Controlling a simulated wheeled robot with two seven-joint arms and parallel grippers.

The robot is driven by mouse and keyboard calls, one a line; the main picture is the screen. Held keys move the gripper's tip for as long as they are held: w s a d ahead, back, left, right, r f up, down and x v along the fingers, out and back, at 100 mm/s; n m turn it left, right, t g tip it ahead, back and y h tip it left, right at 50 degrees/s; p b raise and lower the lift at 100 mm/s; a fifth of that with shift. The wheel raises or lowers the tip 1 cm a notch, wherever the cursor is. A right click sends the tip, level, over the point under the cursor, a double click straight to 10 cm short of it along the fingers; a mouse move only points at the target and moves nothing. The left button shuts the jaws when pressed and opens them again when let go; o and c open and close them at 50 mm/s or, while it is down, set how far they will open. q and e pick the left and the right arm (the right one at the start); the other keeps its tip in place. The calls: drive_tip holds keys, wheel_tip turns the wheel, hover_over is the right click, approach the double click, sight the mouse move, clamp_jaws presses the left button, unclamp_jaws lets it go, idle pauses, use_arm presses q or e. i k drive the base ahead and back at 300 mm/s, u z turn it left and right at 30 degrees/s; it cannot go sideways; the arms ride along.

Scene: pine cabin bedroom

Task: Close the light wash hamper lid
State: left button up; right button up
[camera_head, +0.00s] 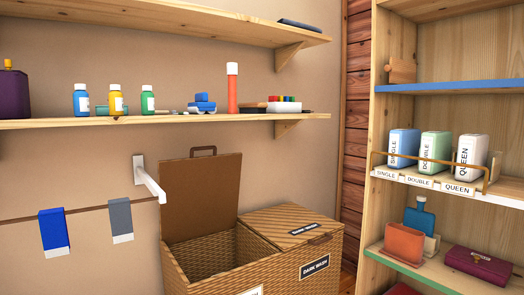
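A woven two-compartment hamper (268,272) stands at the lower middle of the head view, against the wall. Its left lid (200,197) is raised upright, with a brown handle (203,151) on its top edge. The left compartment (212,256) is open beneath it. The right lid (292,226) lies flat and shut, and a "DARK WASH" label (314,267) is on the front below it. A second front label (250,291) is cut off at the bottom edge, so its words cannot be read. Neither gripper is in view.
A wall shelf (160,120) with bottles and small items runs above the hamper. A white bracket (150,180) and a rail with hanging blue (53,230) and grey (120,217) cloths are left of it. A wooden shelf unit (455,150) stands at the right.

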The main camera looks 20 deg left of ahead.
sight(202, 192)
drive_tip(key=z, duration=0.05)
drive_tip(key=i, duration=0.9)
drive_tip(key=u, duration=0.45)
